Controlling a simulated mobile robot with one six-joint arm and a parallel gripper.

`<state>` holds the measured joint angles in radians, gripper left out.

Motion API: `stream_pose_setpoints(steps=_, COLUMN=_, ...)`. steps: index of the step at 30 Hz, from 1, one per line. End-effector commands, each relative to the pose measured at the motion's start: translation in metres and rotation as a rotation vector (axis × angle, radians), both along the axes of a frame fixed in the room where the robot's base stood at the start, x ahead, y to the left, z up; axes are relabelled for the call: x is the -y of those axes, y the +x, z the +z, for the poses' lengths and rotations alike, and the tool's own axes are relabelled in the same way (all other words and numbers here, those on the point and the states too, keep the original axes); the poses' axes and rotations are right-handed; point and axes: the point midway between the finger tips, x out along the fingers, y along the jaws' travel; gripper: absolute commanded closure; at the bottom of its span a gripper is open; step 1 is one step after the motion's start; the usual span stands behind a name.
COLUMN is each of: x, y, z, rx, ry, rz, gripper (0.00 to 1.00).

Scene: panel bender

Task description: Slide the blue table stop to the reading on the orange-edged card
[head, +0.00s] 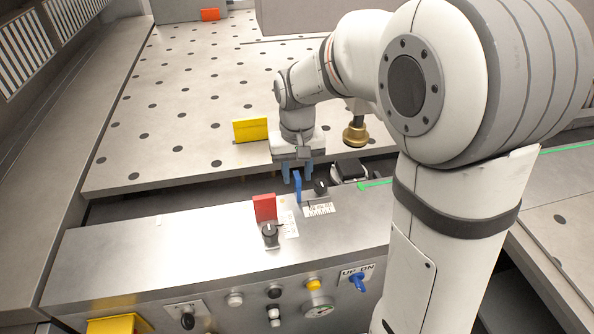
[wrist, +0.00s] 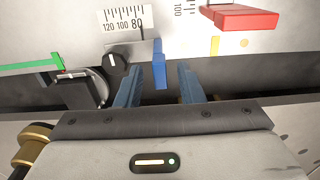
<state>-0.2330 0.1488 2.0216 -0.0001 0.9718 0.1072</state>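The blue table stop (head: 297,186) stands upright at the back edge of the grey front ledge, beside a white scale (head: 319,209). In the wrist view the stop (wrist: 159,64) is right of that scale (wrist: 126,20), which shows 120, 100 and 80, with 80 nearest the stop. My gripper (head: 298,173) points down at the stop. Its fingers (wrist: 159,86) are open, one on each side of the stop, with gaps visible.
A red block (head: 264,207) stands left of the stop, with a black knob (head: 270,235) before it. Another black knob (wrist: 118,60) sits close left of the stop. A yellow block (head: 250,130) stands on the perforated table (head: 185,100). A dark slot separates table and ledge.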

Motion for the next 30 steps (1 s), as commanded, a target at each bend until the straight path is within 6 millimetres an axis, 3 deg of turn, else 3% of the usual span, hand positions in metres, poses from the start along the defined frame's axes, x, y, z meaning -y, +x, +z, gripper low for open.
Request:
stream_pose_setpoints(steps=15, x=0.0, y=0.001, z=0.072, rx=0.003, ry=0.0, rz=0.0, gripper=0.65)
stream_pose_setpoints(steps=30, x=0.0, y=0.0, z=0.076, rx=0.001, ry=0.0, rz=0.0, gripper=0.65)
